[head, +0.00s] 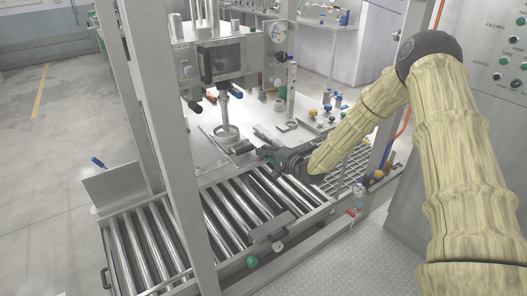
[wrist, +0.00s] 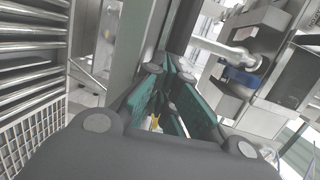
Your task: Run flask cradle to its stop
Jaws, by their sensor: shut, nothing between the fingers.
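My gripper (head: 268,155) is at the front edge of the steel bench, just above the roller conveyor. A ring-shaped holder (head: 226,131) stands beneath the filling head. I cannot tell for certain which of these parts is the flask cradle, nor whether the fingers touch anything. In the wrist view a silver rod (wrist: 222,50) and a blue part (wrist: 241,78) lie right of the fingers.
The roller conveyor (head: 215,225) runs along the front of the bench. A steel upright post (head: 170,130) stands left of my gripper. Small bottles (head: 330,108) stand at the bench's right, near my forearm. A control cabinet (head: 490,60) is at far right. Open floor lies left.

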